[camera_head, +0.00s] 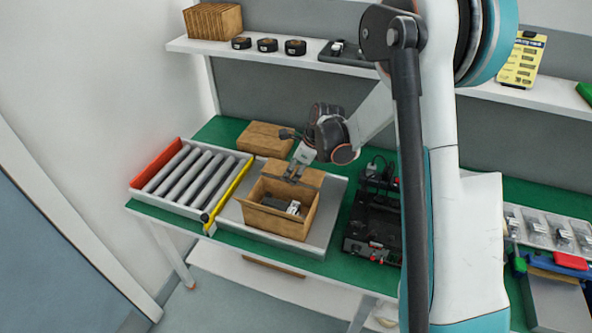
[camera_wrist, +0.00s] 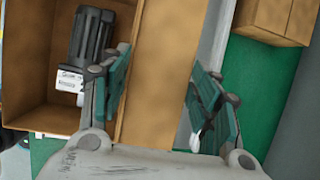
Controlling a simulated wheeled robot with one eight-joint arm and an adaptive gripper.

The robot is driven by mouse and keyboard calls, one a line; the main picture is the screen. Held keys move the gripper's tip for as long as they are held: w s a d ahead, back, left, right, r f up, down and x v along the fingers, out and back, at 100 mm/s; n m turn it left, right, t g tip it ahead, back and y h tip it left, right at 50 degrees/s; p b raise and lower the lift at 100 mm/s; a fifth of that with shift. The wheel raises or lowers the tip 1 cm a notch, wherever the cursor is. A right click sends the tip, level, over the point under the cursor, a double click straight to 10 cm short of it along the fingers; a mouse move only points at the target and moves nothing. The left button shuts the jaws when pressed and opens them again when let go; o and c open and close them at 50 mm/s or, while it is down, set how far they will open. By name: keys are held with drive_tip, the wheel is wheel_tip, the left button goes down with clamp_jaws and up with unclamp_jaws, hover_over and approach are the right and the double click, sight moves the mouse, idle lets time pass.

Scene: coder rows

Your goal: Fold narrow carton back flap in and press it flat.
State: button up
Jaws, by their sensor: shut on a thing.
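An open brown carton (camera_head: 275,222) stands on a grey plate on the green bench. A dark ribbed part (camera_wrist: 92,40) with a white label lies inside it. The carton's back flap (camera_head: 313,178) stands out from its rear edge and also shows as a wide brown strip in the wrist view (camera_wrist: 168,60). My gripper (camera_head: 293,177) is at this flap from above and behind. In the wrist view the green finger pads of my gripper (camera_wrist: 160,95) are on either side of the flap, shut on it. The fingertips' exact contact is partly hidden.
A roller conveyor (camera_head: 190,180) with a red end and yellow edge stands left of the carton. A closed carton (camera_head: 265,138) sits behind it, also at the wrist view's upper right. A black fixture (camera_head: 372,225) stands to the right. A shelf (camera_head: 290,60) runs above the bench.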

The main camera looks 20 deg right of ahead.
drive_tip(key=shift+s+a+r+n+t+h+b, duration=0.15)
drive_tip(key=shift+s+t+h+b, duration=0.15)
drive_tip(key=shift+t, duration=0.25)
drive_tip(key=shift+s+a+f+n+t+h+b, duration=0.1)
drive_tip(key=shift+s+a+n+t+h+b, duration=0.1)
drive_tip(key=shift+t+h+b, duration=0.3)
drive_tip(key=shift+s+a+r+n+t+h+b, duration=0.1)
drive_tip(key=shift+s+a+n+t+h+b, duration=0.1)
drive_tip(key=shift+t+h+b, duration=0.25)
drive_tip(key=shift+s+a+r+n+t+h+b, duration=0.15)
drive_tip(key=shift+t+h+b, duration=0.1)
drive_tip(key=shift+t+b, duration=0.4)
drive_tip(key=t+b, duration=0.1)
drive_tip(key=b, duration=0.1)
drive_tip(key=s+t+h+b, duration=0.1)
drive_tip(key=t+b, duration=0.1)
drive_tip(key=n+t+h+b, duration=0.1)
drive_tip(key=b, duration=0.1)
drive_tip(key=shift+s+a+r, duration=0.1)
drive_tip(key=shift+s+a, duration=0.05)
drive_tip(key=shift+a, duration=0.15)
drive_tip(key=shift+s+r+t+h+b, duration=0.1)
drive_tip(key=shift+s+t+h+b, duration=0.05)
drive_tip(key=shift+t+h+b, duration=0.4)
drive_tip(key=shift+a+r, duration=0.1)
drive_tip(key=o, duration=1)
drive_tip(key=shift+o, duration=0.2)
